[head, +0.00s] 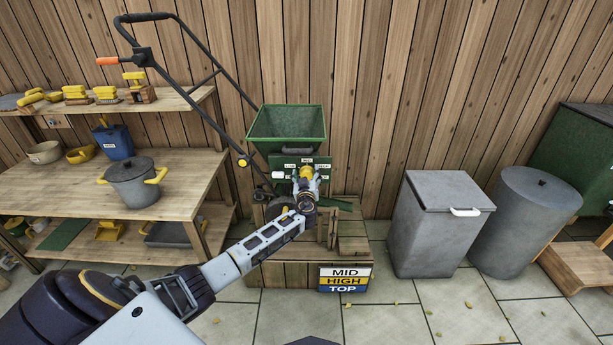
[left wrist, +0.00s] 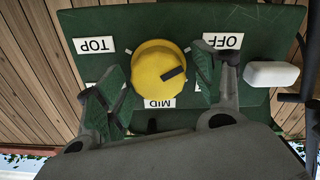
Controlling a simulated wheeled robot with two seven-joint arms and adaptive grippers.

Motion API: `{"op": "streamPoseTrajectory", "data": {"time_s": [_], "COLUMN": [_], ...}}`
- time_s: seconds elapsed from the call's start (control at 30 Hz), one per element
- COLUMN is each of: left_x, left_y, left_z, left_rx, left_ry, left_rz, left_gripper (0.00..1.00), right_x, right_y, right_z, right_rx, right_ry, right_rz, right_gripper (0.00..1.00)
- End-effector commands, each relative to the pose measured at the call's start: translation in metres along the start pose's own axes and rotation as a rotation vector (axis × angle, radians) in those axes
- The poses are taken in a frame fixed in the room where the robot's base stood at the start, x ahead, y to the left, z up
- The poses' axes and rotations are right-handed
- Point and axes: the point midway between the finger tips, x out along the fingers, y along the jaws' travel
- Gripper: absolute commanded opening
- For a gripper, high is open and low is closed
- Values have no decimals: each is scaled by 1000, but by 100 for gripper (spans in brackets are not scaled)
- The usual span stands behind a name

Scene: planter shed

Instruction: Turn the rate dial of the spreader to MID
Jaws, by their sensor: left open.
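The spreader (head: 287,128) has a green hopper and a long black handle, and stands on a wooden platform by the wall. Its green panel (left wrist: 270,20) carries the yellow rate dial (left wrist: 150,66), which also shows in the head view (head: 306,171). The dial's dark pointer mark is turned toward the OFF label (left wrist: 222,41). The TOP label (left wrist: 95,44) and MID label (left wrist: 159,103) are readable; other labels are partly hidden behind my fingers. My left gripper (left wrist: 155,88) is open, its green-padded fingers on either side of the dial; contact cannot be told. My right gripper is not in view.
A white knob (left wrist: 271,74) sits beside the OFF label. A MID/HIGH/TOP sign (head: 344,278) is on the platform front. A shelf bench (head: 190,190) with a grey pot (head: 133,182) stands left. Grey bins (head: 435,225) stand right. The paved floor in front is mostly clear.

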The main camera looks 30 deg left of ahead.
Motion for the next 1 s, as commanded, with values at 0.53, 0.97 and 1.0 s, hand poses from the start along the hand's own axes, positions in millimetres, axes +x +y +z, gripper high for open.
{"op": "streamPoseTrajectory", "data": {"time_s": [0.53, 0.97, 1.0], "left_x": [0, -1, -1], "left_y": [0, 0, 0], "left_z": [0, 1, 1], "left_rx": [0, 12, 16], "left_ry": [0, -1, -1], "left_rz": [0, 1, 1], "left_gripper": [22, 22, 22], "right_x": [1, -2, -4], "right_y": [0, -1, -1], "right_z": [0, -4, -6], "right_rx": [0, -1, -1], "right_ry": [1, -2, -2], "right_rz": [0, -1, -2], "right_gripper": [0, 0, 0]}}
